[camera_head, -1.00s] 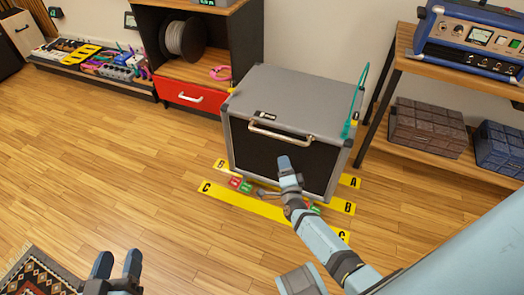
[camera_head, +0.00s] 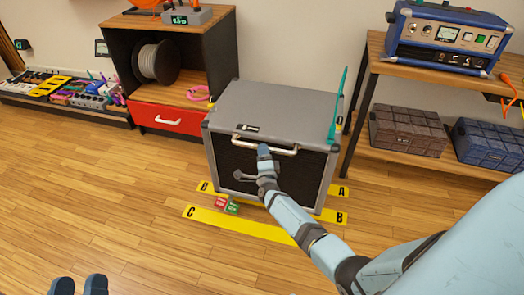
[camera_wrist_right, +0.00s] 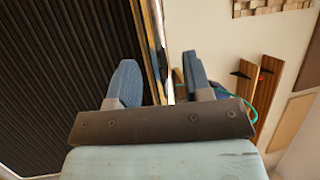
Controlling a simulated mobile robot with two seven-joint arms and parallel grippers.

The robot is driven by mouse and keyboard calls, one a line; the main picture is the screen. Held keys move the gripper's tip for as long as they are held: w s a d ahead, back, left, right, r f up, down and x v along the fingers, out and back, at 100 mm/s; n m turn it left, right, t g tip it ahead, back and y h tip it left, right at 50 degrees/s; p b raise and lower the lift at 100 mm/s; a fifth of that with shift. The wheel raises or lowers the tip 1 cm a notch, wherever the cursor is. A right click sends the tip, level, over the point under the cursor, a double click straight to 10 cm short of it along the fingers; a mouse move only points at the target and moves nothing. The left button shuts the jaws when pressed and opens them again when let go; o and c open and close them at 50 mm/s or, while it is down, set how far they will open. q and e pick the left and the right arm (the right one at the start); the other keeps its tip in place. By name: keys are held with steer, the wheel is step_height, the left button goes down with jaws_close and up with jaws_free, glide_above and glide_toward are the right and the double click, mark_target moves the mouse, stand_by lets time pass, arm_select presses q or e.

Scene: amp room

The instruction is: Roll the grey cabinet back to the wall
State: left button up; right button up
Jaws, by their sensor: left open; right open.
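The grey cabinet (camera_head: 270,108) stands upright in the head view, with a dark grille front and a light handle (camera_head: 285,151) near its top edge. In the right wrist view, the open fingers (camera_wrist_right: 160,85) hold nothing visible, with the ribbed grille (camera_wrist_right: 60,70) filling the left side. My left gripper (camera_head: 78,286) is open and empty at the bottom left edge.
A shelf unit with a red drawer (camera_head: 168,119) stands left of the cabinet. Small red and green blocks (camera_head: 226,205) lie by the C strip (camera_head: 232,222). A teal cable (camera_head: 338,105) hangs at the cabinet's right.

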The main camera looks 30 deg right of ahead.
steer(key=shift+x, duration=1.45)
steer(key=shift+c, duration=0.4)
jaws_close()
